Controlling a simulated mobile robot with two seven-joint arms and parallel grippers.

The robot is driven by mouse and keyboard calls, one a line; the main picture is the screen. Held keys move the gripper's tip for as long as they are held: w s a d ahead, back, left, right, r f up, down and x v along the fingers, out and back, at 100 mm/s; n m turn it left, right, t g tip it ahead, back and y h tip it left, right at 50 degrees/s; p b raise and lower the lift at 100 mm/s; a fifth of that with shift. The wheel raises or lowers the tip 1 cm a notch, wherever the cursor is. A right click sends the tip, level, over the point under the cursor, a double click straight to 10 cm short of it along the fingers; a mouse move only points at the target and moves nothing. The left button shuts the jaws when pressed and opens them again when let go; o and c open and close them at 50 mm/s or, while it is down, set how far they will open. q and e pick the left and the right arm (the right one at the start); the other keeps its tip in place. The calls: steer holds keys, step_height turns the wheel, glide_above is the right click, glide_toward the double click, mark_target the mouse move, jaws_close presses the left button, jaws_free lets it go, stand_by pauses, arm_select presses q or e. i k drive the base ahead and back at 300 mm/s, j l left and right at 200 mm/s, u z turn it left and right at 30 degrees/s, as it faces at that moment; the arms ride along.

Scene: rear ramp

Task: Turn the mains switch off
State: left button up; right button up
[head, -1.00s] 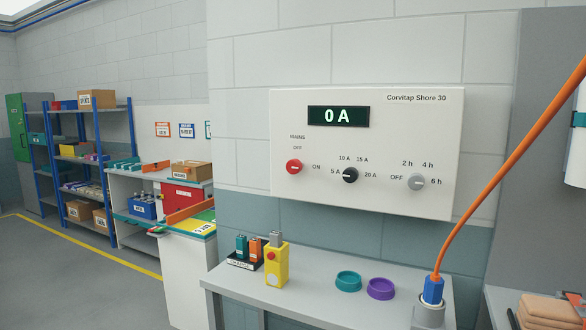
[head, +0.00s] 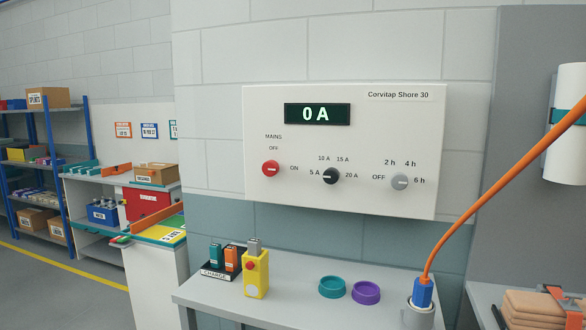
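The mains switch (head: 270,168) is a red round knob on the left of a white wall panel (head: 390,118). OFF is printed above it and ON to its right. Its white mark lies roughly level, in line with ON. The panel's display (head: 317,114) reads 0 A. A black current knob (head: 330,176) and a grey timer knob (head: 399,182) sit to its right. Neither of my grippers is in the head view, and nothing covers the switch.
Below the panel, a grey bench (head: 300,305) holds a yellow box with a red button (head: 256,274), a teal ring (head: 332,287) and a purple ring (head: 366,292). An orange cable (head: 470,222) rises from a blue plug (head: 422,291) at right.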

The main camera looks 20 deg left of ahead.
mark_target(270, 167)
steer(key=i+j+z, duration=0.15)
steer(key=j, duration=0.45)
steer(key=i+j+z, duration=0.15)
steer(key=j, duration=0.4)
steer(key=j+z, duration=0.15)
steer(key=j, duration=0.45)
steer(key=i+j, duration=0.1)
steer(key=j, duration=0.8)
steer(key=j+z, duration=0.1)
steer(key=j, duration=0.85)
steer(key=i, duration=0.05)
